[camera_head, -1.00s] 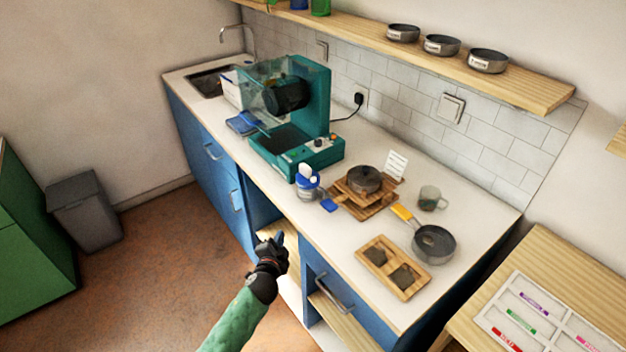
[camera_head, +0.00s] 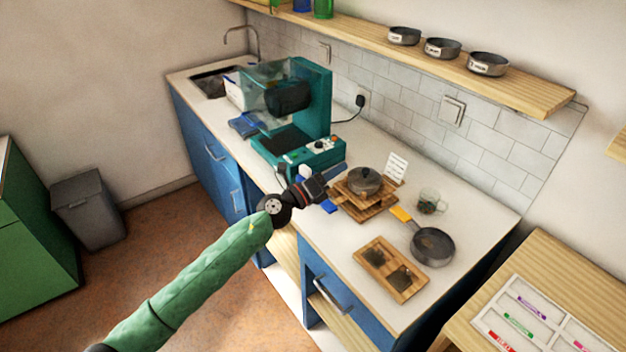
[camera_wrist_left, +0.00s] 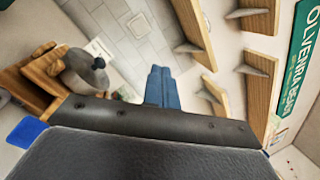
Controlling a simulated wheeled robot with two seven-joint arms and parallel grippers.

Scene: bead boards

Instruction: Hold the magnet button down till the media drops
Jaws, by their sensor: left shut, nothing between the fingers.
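The teal machine (camera_head: 318,100) stands on the white counter, with a clear hood and a dark round part at its front. Its low base carries a small panel (camera_head: 320,145) with a few small knobs or buttons; which one is the magnet button is too small to tell. My left gripper (camera_head: 325,181) is over the counter just in front of the machine's base, apart from the panel in the picture. Its blue fingers (camera_wrist_left: 162,88) are together and empty in the left wrist view. Whether any media hangs in the machine cannot be told. My right gripper is not in view.
A lidded dark pot (camera_head: 365,180) on wooden boards stands right of my gripper. A glass mug (camera_head: 431,201), a pan (camera_head: 433,245) and a wooden tray (camera_head: 391,268) are further right. A white-topped bottle (camera_head: 303,171) is partly hidden behind my gripper.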

